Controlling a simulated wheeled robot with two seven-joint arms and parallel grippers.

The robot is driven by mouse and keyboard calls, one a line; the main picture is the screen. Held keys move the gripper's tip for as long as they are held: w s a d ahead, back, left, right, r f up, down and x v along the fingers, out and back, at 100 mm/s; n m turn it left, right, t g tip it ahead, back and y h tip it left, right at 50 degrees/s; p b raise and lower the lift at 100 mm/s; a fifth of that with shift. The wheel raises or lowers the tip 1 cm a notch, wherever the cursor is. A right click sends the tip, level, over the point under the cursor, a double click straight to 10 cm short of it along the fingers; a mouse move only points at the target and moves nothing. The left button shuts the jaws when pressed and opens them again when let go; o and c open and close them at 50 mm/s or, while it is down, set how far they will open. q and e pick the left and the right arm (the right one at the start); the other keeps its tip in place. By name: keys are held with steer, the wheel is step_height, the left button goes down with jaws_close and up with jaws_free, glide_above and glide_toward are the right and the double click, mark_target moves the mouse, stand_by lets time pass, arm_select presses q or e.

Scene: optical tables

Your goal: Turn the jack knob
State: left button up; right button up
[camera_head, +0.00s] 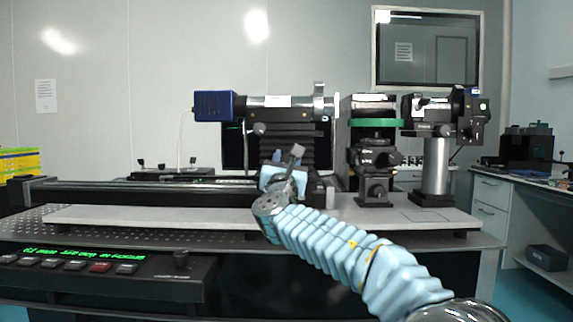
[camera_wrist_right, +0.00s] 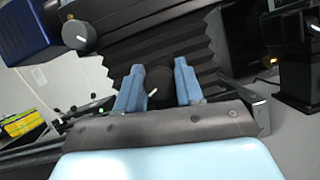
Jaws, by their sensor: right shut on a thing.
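The lab jack with black pleated bellows (camera_head: 312,148) stands mid-table under the optical assembly; its bellows also fill the middle of the right wrist view (camera_wrist_right: 165,47). The jack knob (camera_wrist_right: 158,82), dark with a white mark, sits low in front of the bellows. My right gripper (camera_wrist_right: 157,80) has its two light-blue fingers on either side of the knob, shut on it. In the head view my right gripper (camera_head: 284,170) is in front of the jack and hides the knob. My left gripper is not in view.
A second knob (camera_wrist_right: 76,35) shows higher up, below the blue-ended box (camera_head: 213,105). A mount with a green ring (camera_head: 374,123) and a post-mounted device (camera_head: 437,150) stand right of the jack. A control panel with buttons (camera_head: 105,280) lies at front left.

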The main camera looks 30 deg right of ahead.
steer(key=o, duration=1)
steer(key=b+v, duration=0.3)
steer(key=v, duration=1.1)
steer(key=shift+d, duration=0.1)
